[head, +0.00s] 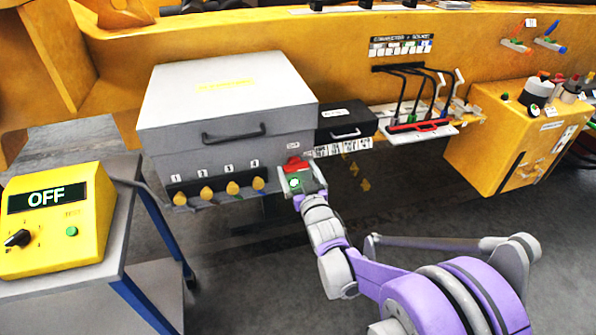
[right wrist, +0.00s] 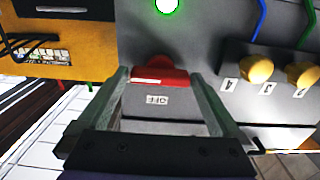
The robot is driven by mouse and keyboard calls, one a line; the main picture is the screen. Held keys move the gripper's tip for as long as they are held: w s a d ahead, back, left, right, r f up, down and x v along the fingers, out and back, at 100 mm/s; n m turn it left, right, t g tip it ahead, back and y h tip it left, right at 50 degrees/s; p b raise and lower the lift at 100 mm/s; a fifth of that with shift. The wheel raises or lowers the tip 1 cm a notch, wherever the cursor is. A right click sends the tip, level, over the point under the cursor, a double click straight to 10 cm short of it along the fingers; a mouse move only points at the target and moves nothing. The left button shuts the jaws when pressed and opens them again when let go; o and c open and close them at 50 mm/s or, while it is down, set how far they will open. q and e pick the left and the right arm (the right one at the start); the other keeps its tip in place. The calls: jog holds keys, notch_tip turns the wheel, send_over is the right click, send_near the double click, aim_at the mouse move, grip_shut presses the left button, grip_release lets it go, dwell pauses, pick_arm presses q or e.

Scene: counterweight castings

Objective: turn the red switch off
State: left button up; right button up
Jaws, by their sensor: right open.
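The red switch (head: 295,163) sits at the right end of the front of a grey box (head: 220,145). In the right wrist view the red switch (right wrist: 160,78) lies between the fingertips, with a small label (right wrist: 157,99) beside it, too small to read surely. My right gripper (head: 304,181) is open, its fingers one on each side of the switch; I cannot tell whether they touch it. A lit green lamp (head: 294,183) shows close to the switch, and again in the right wrist view (right wrist: 167,4). My left gripper is not in view.
Several yellow knobs (head: 232,187) line the grey box's front, left of the switch. A black drawer (head: 345,120) adjoins at right. A yellow unit (head: 58,225) reading OFF stands on a cart at left. A yellow cabinet (head: 515,140) stands at right.

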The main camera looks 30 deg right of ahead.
jog(key=c, duration=1.1)
jog(key=shift+o, duration=0.2)
jog(key=shift+n, duration=0.3)
jog(key=n+b, duration=0.1)
jog(key=n, duration=0.7)
jog(key=shift+n+b, duration=0.3)
jog(key=shift+b, duration=0.1)
jog(key=n+b, duration=0.1)
jog(key=n, duration=0.3)
jog(key=shift+a+f+n, duration=0.1)
jog(key=shift+n, duration=0.2)
jog(key=shift+n+b, duration=0.4)
jog(key=shift+n, duration=1.7)
